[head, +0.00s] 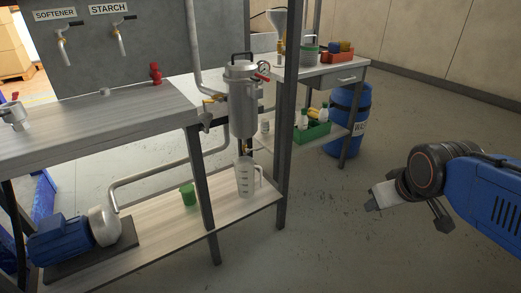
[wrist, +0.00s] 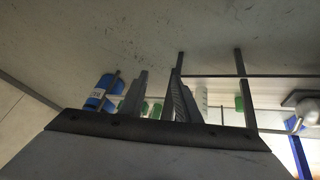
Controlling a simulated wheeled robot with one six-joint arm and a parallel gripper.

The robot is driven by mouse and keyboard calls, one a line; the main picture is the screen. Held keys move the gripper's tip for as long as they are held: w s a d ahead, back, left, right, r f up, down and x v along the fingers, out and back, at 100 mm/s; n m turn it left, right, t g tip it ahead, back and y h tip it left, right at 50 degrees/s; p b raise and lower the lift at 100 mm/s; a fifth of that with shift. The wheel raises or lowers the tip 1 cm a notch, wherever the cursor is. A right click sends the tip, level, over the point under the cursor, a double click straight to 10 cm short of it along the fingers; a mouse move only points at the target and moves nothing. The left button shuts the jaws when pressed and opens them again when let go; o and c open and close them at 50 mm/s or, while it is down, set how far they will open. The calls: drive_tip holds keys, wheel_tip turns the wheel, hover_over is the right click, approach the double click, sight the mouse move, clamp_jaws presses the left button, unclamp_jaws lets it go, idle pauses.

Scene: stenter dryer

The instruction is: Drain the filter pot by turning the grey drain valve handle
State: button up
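The steel filter pot (head: 243,108) hangs upright beside a dark post, with a black handle on its lid and a gauge at its upper right. Below its bottom is a small drain fitting (head: 247,147); its grey handle is too small to make out. A clear measuring jug (head: 245,178) stands on the lower shelf under the pot. My gripper (head: 373,201) is at the right, over the floor and well apart from the pot. In the wrist view my gripper (wrist: 159,82) shows two dark fingers with an empty gap between them.
A blue drum (head: 349,118) stands beside the back table. A green crate of bottles (head: 306,132) sits on that table's lower shelf. A green cup (head: 188,194) and a blue pump (head: 65,233) are on the front lower shelf. The floor (head: 320,225) between my arm and the bench is clear.

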drive_tip(key=w+a+f+n+t, duration=0.1)
drive_tip(key=w+n, duration=0.2)
drive_tip(key=w, duration=0.4)
drive_tip(key=w+a+f+n+t, duration=0.1)
drive_tip(key=w+n+t, duration=0.15)
drive_tip(key=w, duration=0.55)
drive_tip(key=n+t+y, duration=0.3)
drive_tip(key=n+y, duration=0.6)
drive_tip(key=n, duration=0.8)
approach(262, 148)
drive_tip(key=x, duration=1)
drive_tip(key=shift+w+a+f, duration=0.15)
drive_tip(key=shift+w+f, duration=0.05)
drive_tip(key=shift+w, duration=0.05)
clamp_jaws()
